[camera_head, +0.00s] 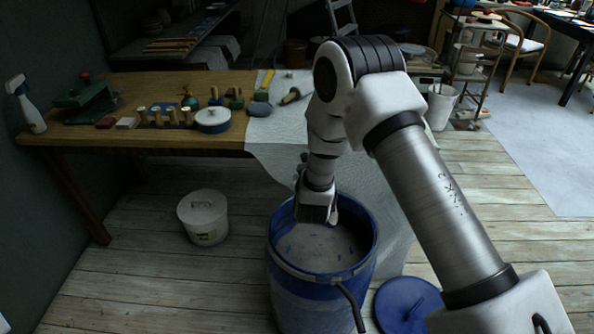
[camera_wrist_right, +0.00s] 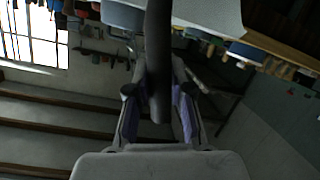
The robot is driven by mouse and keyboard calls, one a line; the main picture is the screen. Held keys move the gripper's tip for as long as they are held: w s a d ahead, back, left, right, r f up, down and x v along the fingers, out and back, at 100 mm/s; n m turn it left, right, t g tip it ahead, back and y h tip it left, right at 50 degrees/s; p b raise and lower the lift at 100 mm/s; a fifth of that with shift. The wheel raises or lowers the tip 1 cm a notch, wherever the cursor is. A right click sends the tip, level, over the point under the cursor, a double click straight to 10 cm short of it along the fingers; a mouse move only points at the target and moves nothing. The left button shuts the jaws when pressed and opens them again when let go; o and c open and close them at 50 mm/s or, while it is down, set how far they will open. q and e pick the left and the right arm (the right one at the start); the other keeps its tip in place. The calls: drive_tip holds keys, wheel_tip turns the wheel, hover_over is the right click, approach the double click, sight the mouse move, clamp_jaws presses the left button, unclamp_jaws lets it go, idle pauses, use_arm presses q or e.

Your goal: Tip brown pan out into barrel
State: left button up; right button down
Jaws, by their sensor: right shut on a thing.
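The blue barrel (camera_head: 315,300) stands open on the floor, with grey material and small blue bits inside. My right arm reaches in from the right, and my right gripper (camera_head: 318,212) points down at the barrel's far rim, over its mouth. In the right wrist view my right gripper (camera_wrist_right: 158,108) is shut on a dark bar (camera_wrist_right: 158,55), which looks like a handle running up out of the picture. I cannot make out the brown pan's bowl in either view. My left gripper is not in view.
A wooden table (camera_head: 130,139) behind holds several tools, a round blue-and-white tin (camera_head: 212,121) and a spray bottle (camera_head: 27,105).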

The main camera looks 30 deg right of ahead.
drive_tip(key=s+d+f+m+t+y+b, duration=0.1)
drive_tip(key=s+d+f+m+t+b, duration=0.1)
drive_tip(key=s+d+m, duration=0.3)
drive_tip(key=s+d+f+m+t+b, duration=0.1)
drive_tip(key=s+d+m+b, duration=0.3)
drive_tip(key=d, duration=0.5)
drive_tip(key=shift+s+d+f+m+t+y, duration=0.15)
drive_tip(key=shift+s+f+m+t+y, duration=0.3)
drive_tip(key=shift+s+f, duration=0.3)
drive_tip(key=shift+w, duration=0.15)
idle(0.8)
